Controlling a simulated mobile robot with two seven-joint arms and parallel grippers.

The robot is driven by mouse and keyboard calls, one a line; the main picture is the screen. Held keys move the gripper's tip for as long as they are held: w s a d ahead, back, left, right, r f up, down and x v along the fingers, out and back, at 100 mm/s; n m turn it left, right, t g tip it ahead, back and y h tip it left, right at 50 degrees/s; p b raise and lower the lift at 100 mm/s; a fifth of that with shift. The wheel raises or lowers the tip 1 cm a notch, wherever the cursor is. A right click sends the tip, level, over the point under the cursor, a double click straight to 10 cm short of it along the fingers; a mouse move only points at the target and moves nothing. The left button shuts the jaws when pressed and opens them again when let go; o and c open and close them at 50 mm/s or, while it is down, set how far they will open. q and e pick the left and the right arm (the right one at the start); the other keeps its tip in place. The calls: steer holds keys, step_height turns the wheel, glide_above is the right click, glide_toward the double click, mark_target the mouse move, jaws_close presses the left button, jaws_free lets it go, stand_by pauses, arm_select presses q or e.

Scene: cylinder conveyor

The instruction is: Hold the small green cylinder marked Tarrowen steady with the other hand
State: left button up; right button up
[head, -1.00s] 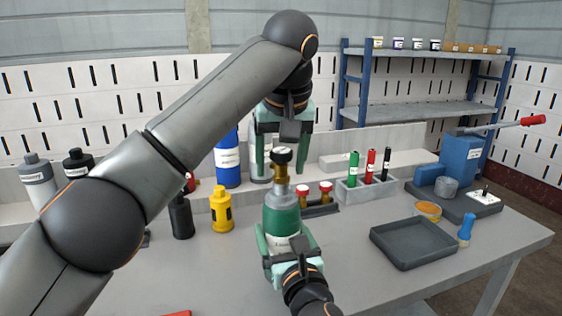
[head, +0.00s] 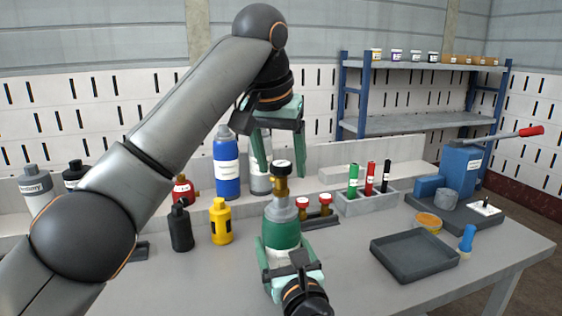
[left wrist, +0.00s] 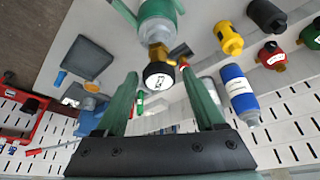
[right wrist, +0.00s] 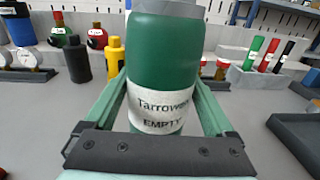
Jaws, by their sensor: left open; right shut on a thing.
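The green cylinder (head: 281,234) marked Tarrowen has a grey shoulder, a brass valve (head: 280,187) and a black knob. It stands upright at the front of the bench. In the right wrist view its white label (right wrist: 163,112) reads "Tarrowen EMPTY". My right gripper (head: 284,252) is shut on its body, one finger on each side. My left gripper (head: 280,170) is open, fingers pointing down, close to the knob. In the left wrist view the black knob (left wrist: 158,76) shows between the open fingertips, with no visible grip on it. Whether the cylinder's base touches the bench is hidden.
A yellow cylinder (head: 221,224), a black one (head: 181,230) and a blue one (head: 227,165) stand left of the green cylinder. Behind it are two red-knobbed fittings (head: 314,205) and a grey holder (head: 366,203) of coloured tubes. An empty dark tray (head: 414,262) lies right.

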mark_target(281, 182)
arm_select(q)
steer(key=shift+m, duration=0.4)
steer(key=m+h, duration=0.1)
steer(key=m, duration=0.2)
steer(key=m+g+h, duration=0.1)
steer(key=m, duration=0.2)
steer(key=shift+f, duration=0.15)
steer(key=shift+f, duration=1.15)
steer(key=shift+c, duration=0.2)
jaws_close()
stand_by(0.4)
